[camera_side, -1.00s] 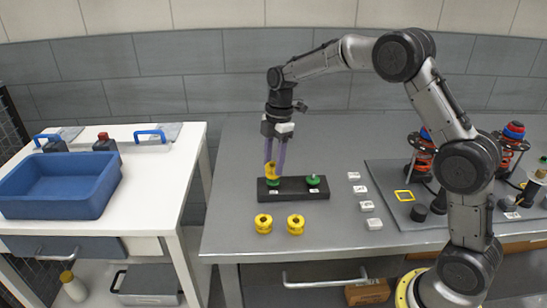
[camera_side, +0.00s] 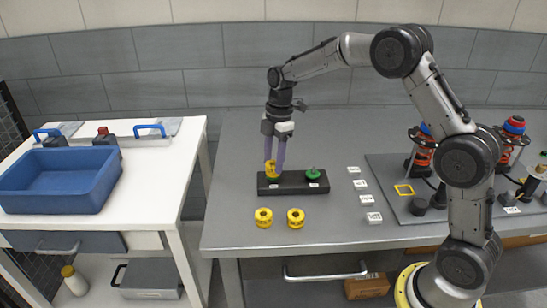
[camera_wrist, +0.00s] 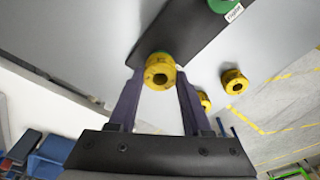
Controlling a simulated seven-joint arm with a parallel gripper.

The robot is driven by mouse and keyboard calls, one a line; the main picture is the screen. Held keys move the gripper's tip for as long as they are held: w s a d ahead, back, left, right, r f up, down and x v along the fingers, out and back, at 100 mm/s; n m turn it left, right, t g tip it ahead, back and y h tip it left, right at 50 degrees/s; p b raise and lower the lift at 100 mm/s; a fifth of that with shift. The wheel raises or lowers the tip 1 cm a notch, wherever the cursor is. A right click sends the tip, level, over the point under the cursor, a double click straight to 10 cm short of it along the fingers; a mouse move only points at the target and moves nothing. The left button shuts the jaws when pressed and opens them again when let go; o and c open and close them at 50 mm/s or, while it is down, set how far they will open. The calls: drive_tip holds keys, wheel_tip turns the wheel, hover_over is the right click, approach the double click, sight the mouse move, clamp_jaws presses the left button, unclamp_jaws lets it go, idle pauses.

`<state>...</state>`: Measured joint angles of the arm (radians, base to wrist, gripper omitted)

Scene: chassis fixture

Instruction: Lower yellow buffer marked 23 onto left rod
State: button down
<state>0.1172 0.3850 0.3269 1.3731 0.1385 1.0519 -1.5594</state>
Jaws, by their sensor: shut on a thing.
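The yellow buffer (camera_side: 271,168) is between my gripper's fingers (camera_side: 276,157), which are shut on it. It is at the left end of the black block (camera_side: 293,188). A green part (camera_side: 313,175) sits at the block's right end. The marking 23 is not readable.
Two loose yellow buffers (camera_side: 263,218) (camera_side: 295,218) lie on the grey table in front of the block. White labels (camera_side: 366,199) lie to the right. A grey plate (camera_side: 400,212) with spring assemblies is farther right. A blue bin (camera_side: 60,180) stands on the white table.

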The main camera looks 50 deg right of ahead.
drive_tip(key=shift+f, duration=0.15)
idle(0.8)
drive_tip(key=shift+c, duration=1.3)
unclamp_jaws()
drive_tip(key=shift+r, duration=3.5)
